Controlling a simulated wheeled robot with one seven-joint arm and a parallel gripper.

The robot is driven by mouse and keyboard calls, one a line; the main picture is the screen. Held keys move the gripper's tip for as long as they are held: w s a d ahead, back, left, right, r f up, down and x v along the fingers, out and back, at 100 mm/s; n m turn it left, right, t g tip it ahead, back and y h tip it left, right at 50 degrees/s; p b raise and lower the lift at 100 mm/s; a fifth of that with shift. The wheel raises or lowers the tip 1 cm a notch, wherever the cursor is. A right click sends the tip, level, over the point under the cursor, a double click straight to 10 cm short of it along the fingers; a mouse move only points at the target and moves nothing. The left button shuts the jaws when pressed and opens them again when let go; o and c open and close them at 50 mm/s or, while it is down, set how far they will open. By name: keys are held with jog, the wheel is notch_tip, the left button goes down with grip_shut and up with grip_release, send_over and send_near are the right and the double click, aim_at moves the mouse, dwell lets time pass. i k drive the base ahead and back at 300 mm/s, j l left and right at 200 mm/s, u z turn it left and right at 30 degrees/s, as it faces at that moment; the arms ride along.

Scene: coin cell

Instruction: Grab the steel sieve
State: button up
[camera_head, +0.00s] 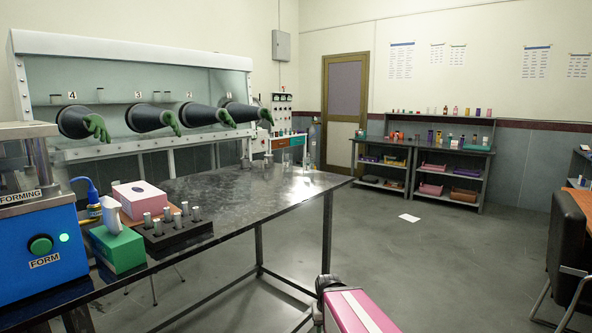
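I cannot pick out the steel sieve for certain. Small metallic items (268,160) stand near the far edge of the dark steel table (270,190), too small to tell whether one is the sieve. A pink and white part with a dark joint at the bottom middle appears to be part of my arm. My gripper is not in view, so its state and anything in it are hidden.
On the table's near left are a black rack (178,236) with metal cylinders, a green box (118,248), a pink box (140,198) and a blue forming machine (42,250). A glove box (130,80) stands behind. The floor (430,260) is open to the right, before a chair (567,240).

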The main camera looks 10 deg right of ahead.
aim_at(245, 162)
jog(key=i+l+u, duration=0.1)
jog(key=u, duration=1.1)
jog(key=i+l+u, duration=0.1)
jog(key=l+u, duration=0.35)
jog(key=l, duration=0.25)
jog(key=l+u, duration=0.4)
jog(key=l, duration=0.35)
jog(key=k+l+u, duration=0.1)
jog(key=l+u, duration=0.35)
jog(key=l, duration=0.25)
